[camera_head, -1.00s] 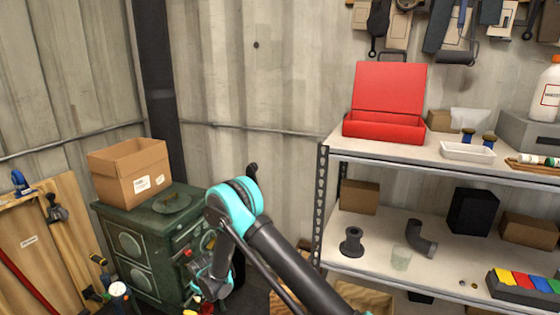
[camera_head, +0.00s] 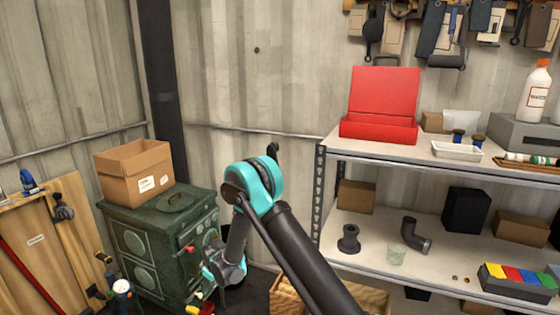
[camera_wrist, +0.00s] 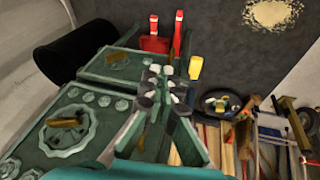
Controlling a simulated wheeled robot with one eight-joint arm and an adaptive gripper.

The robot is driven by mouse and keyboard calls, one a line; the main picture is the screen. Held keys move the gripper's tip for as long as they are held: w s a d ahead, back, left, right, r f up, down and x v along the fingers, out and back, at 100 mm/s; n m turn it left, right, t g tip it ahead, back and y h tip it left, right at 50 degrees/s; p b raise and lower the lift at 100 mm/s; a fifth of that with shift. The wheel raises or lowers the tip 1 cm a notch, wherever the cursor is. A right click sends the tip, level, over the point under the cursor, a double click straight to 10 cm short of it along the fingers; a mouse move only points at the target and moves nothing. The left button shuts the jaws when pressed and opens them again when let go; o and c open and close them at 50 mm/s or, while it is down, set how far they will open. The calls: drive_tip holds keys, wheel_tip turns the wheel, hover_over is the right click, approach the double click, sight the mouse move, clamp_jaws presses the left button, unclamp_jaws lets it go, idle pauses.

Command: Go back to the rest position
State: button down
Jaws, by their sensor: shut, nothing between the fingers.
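My arm's teal elbow (camera_head: 258,188) stands in front of the gap between the green stove and the shelf. The arm folds down from there, and its end hangs in front of the stove's right side. My gripper shows in the wrist view (camera_wrist: 162,78), where its fingertips are together with nothing between them. It points toward the green stove (camera_wrist: 75,130), whose round ornaments show at the left. In the head view the fingertips are hard to make out against the dark background.
The green stove (camera_head: 150,250) carries an open cardboard box (camera_head: 133,175). A metal shelf (camera_head: 345,151) at the right holds a red open toolbox (camera_head: 381,129), a white tray (camera_head: 457,152) and, lower, pipe fittings (camera_head: 415,235). Wooden boards (camera_head: 35,240) lean at the left.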

drive_tip(key=s+d+r+m+h, duration=0.1)
drive_tip(key=s+d+r+m, duration=0.2)
drive_tip(key=d+r, duration=0.95)
drive_tip(key=s+d+r+m, duration=0.25)
drive_tip(key=d+r, duration=0.65)
drive_tip(key=d, duration=0.7)
drive_tip(key=s+d+r+m, duration=0.1)
drive_tip(key=s+d+m, duration=0.2)
drive_tip(key=s+d, duration=0.6)
drive_tip(key=s+d+r+m+h, duration=0.1)
drive_tip(key=s+d+m, duration=0.2)
drive_tip(key=s+d, duration=0.6)
drive_tip(key=s, duration=0.3)
drive_tip(key=shift+s+r, duration=0.35)
drive_tip(key=shift+s, duration=0.05)
